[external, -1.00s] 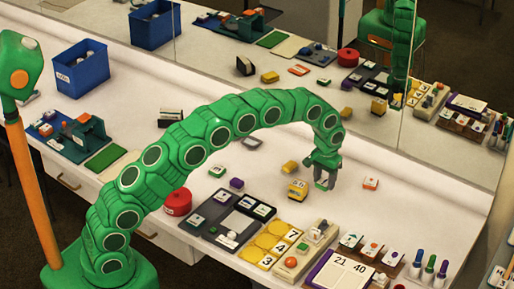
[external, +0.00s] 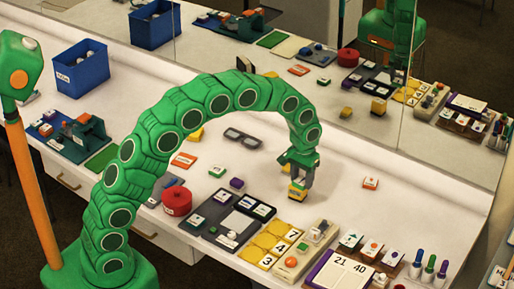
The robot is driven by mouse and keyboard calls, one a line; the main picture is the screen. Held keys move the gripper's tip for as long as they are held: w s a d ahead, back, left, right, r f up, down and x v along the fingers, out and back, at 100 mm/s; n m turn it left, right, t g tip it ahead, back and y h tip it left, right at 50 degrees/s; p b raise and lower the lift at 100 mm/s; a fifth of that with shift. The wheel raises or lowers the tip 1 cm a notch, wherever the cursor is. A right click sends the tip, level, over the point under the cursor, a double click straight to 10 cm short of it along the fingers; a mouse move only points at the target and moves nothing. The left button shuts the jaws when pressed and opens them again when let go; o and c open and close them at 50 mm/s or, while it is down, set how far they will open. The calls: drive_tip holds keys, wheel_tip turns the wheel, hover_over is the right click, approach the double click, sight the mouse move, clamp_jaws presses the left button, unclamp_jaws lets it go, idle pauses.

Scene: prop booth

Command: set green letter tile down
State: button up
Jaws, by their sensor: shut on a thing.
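My gripper (external: 298,180) points down near the middle of the table. Its fingers are closed on a small yellow block (external: 297,194), which is low at the table surface. Whether the block touches the table is hard to tell. A small white and green tile (external: 217,171) lies flat on the table to the left, apart from my gripper. Another tile with a green mark (external: 349,241) sits in the brown tray at the front right. The letters on them are too small to read.
A red round tin (external: 177,201), a dark tray (external: 211,234), yellow number tiles (external: 268,260) and a white score card (external: 348,270) line the front. An orange-marked tile (external: 370,183) lies right of my gripper. A blue bin (external: 82,72) stands back left.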

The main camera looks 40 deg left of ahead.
drive_tip(key=shift+s+a+r, duration=0.1)
drive_tip(key=shift+s, duration=0.1)
drive_tip(key=w+a, duration=0.4)
drive_tip(key=a, duration=0.8)
drive_tip(key=w+a, duration=0.3)
drive_tip(key=a, duration=0.9)
hover_over(275, 156)
drive_tip(key=shift+n, duration=0.4)
drive_tip(key=shift+f, duration=6.4)
drive_tip(key=shift+f, duration=0.1)
drive_tip(key=o, duration=1)
